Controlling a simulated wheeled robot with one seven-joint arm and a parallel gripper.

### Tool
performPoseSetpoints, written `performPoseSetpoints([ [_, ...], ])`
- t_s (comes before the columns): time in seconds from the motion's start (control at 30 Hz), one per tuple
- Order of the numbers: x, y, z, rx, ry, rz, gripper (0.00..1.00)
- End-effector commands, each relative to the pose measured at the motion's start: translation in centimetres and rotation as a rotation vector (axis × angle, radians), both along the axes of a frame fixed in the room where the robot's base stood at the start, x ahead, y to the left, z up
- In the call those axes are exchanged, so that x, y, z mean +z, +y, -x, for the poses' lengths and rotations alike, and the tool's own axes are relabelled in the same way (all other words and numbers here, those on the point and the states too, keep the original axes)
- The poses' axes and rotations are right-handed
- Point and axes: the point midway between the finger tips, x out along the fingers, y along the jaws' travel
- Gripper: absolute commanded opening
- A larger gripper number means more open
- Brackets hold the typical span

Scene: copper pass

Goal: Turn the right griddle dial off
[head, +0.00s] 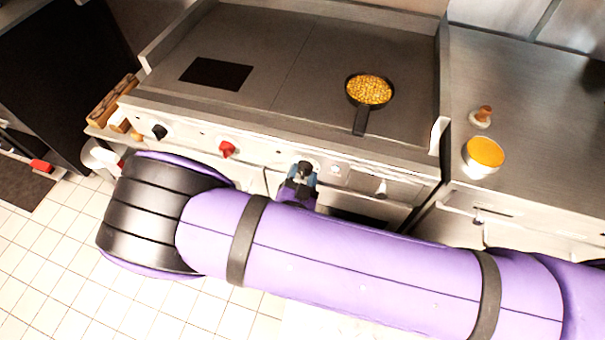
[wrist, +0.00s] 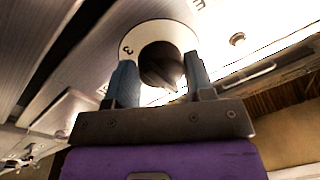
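The griddle (head: 300,35) has a row of dials along its front panel. A black dial (head: 159,131) is at the left, a red dial (head: 227,149) in the middle and a dark dial (head: 304,166) at the right. My gripper (head: 301,180) is at this right dial, with its blue fingertips below and beside the knob. In the wrist view, the dark round knob (wrist: 160,64) shows between my two spread fingers, on a white disc marked with a 3. My gripper is open; whether the fingers touch the knob I cannot tell.
A small black pan (head: 361,118) of yellow food stands on the griddle's right part, its handle toward the front. A bowl of orange food (head: 484,155) stands on the right counter. A wooden block (head: 110,102) is at the griddle's left end. My arm hides much of the floor.

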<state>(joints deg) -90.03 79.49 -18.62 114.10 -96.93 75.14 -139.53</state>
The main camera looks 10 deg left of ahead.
Motion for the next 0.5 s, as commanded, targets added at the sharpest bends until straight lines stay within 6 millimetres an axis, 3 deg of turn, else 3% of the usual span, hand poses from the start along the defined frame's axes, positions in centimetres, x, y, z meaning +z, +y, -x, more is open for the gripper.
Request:
performPoseSetpoints([
  [0.03, -0.1, 0.0, 0.1, 0.001, 0.002, 0.0, 0.61],
  [0.1, 0.0, 0.0, 0.0, 0.0, 0.001, 0.0, 0.72],
  [0.37, 0.0, 0.0, 0.1, 0.0, -0.001, -0.001, 0.72],
  [0.5, 0.0, 0.0, 1.1, 0.001, 0.0, -0.001, 0.72],
])
